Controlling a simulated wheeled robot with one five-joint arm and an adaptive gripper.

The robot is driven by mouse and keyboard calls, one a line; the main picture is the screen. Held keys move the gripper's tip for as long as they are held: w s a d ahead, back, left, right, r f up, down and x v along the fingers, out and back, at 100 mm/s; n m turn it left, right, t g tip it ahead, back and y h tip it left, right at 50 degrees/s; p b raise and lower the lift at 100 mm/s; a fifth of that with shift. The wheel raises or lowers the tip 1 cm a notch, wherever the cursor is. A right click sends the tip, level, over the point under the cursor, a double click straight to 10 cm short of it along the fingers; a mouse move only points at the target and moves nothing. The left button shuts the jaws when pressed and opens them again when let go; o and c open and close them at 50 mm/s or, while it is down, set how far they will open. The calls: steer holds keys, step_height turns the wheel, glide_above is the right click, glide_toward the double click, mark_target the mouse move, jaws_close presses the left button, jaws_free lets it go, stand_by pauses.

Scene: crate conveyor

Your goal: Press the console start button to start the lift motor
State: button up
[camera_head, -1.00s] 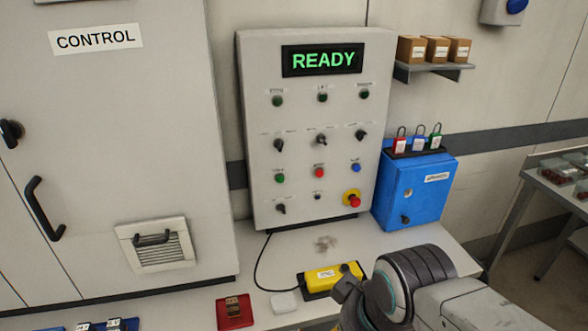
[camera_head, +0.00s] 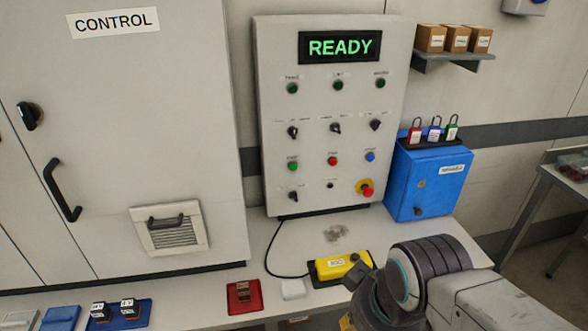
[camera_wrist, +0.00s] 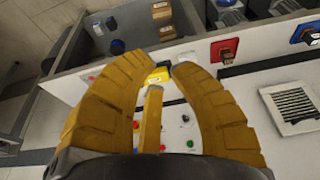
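The grey console (camera_head: 312,110) stands upright on the bench, its display (camera_head: 340,47) lit with green READY. The green start button (camera_head: 293,166) is at the left of a row, with a red button (camera_head: 332,161) and a blue button (camera_head: 370,156) to its right. In the wrist view the picture is upside down, and the green button (camera_wrist: 187,118) shows on the console between my fingers. My gripper (camera_wrist: 174,62) has its golden fingers curved and apart, holding nothing. In the head view it is low, right of the console's foot, mostly hidden by my wrist, and not touching the button.
A yellow pendant box (camera_head: 338,264) with a black cable lies on the bench before the console. A red tray (camera_head: 244,297) is left of it. A blue box (camera_head: 430,180) with padlocks stands right of the console. A red emergency stop (camera_head: 367,190) is at the console's lower right.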

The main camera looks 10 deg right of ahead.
jaws_close()
steer(key=shift+c, duration=1.2)
jaws_free()
